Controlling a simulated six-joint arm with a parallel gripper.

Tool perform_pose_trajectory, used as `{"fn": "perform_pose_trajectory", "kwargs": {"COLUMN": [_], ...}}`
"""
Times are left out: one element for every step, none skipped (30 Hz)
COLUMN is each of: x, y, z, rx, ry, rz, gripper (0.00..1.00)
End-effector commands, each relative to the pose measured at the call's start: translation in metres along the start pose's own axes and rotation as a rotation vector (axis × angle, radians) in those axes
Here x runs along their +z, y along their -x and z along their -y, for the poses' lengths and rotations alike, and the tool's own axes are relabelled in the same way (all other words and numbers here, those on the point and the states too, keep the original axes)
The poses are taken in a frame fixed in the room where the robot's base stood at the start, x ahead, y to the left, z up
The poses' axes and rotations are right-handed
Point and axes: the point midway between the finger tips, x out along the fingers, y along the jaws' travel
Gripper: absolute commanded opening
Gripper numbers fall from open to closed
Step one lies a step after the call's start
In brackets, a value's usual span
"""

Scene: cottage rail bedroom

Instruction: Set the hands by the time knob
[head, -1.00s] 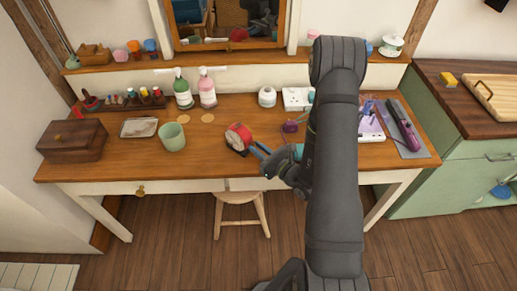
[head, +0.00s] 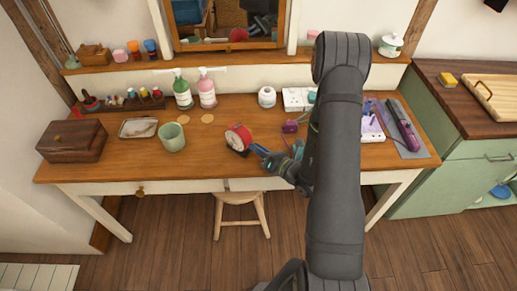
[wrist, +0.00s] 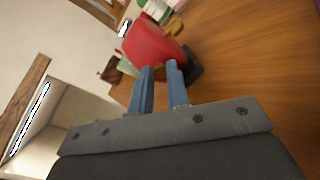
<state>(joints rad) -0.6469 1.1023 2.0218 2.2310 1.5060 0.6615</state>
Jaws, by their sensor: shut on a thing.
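A red alarm clock (head: 238,137) stands near the front middle of the desk. It also shows in the wrist view as a rounded red body (wrist: 152,44) just past my fingertips. My gripper (head: 257,150) reaches it from the right with blue fingers. In the wrist view, the two fingers (wrist: 161,72) are close together at the back of the clock, with a small gap between them. The knob between the fingertips is hidden and too small to make out. The clock's hands are not readable.
The wooden desk (head: 110,167) also holds a green cup (head: 172,137), a soap dish (head: 138,128), a wooden box (head: 72,141) and two pump bottles. A purple hair tool (head: 404,128) lies on a grey mat at right. A stool (head: 240,199) stands below.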

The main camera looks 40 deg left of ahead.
Motion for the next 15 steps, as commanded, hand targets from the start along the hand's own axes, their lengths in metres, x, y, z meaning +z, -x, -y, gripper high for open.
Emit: {"fn": "perform_pose_trajectory", "kwargs": {"x": [-0.0001, 0.0000, 0.0001, 0.0002, 0.0003, 0.0005, 0.0005, 0.0006, 0.0006, 0.0006, 0.0007, 0.0007, 0.0007, 0.0007, 0.0007], "y": [0.0001, 0.0000, 0.0000, 0.0000, 0.0000, 0.0000, 0.0000, -0.0001, -0.0001, -0.0001, -0.0001, -0.0001, -0.0001, -0.0002, -0.0002], "z": [0.0000, 0.0000, 0.0001, 0.0001, 0.0002, 0.0002, 0.0002, 0.0003, 0.0003, 0.0003, 0.0004, 0.0004, 0.0004, 0.0004, 0.0005], "rx": [0.000, 0.000, 0.000, 0.000, 0.000, 0.000, 0.000, 0.000, 0.001, 0.001, 0.001, 0.001, 0.001, 0.001, 0.001], "ry": [-0.040, -0.065, -0.098, -0.122, -0.145, -0.173, -0.194, -0.213, -0.237, -0.255, -0.270, -0.290, -0.303, -0.316, -0.330], "rz": [-0.005, -0.007, -0.010, -0.011, -0.013, -0.016, -0.017, -0.019, -0.021, -0.023, -0.025, -0.027, -0.028, -0.029, -0.031], "gripper": [0.00, 0.00, 0.00, 0.00, 0.00, 0.00, 0.00, 0.00, 0.00, 0.00, 0.00, 0.00, 0.00, 0.00, 0.00]}}
